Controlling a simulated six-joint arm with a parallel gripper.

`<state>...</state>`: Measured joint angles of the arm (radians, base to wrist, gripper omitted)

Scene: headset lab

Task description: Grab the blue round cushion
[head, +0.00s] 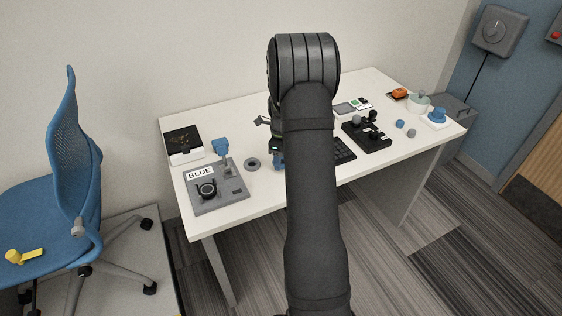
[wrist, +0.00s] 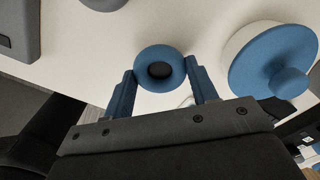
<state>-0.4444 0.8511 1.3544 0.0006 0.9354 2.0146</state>
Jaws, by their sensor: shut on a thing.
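The blue round cushion (wrist: 158,52) is a padded ring with a dark centre. In the wrist view it sits between the two blue fingertips of my gripper (wrist: 160,68), which touch it on both sides. My gripper is shut on it, above the white table. In the head view my own arm hides most of my gripper and I cannot make out the cushion there.
The white table (head: 262,205) bears a grey board (head: 232,203) labelled BLUE and a grey ring (head: 252,164). In the wrist view a blue knobbed disc (wrist: 268,58) stands close on the right. A black tray (head: 366,139) lies right of my arm. A blue chair (head: 75,165) stands left.

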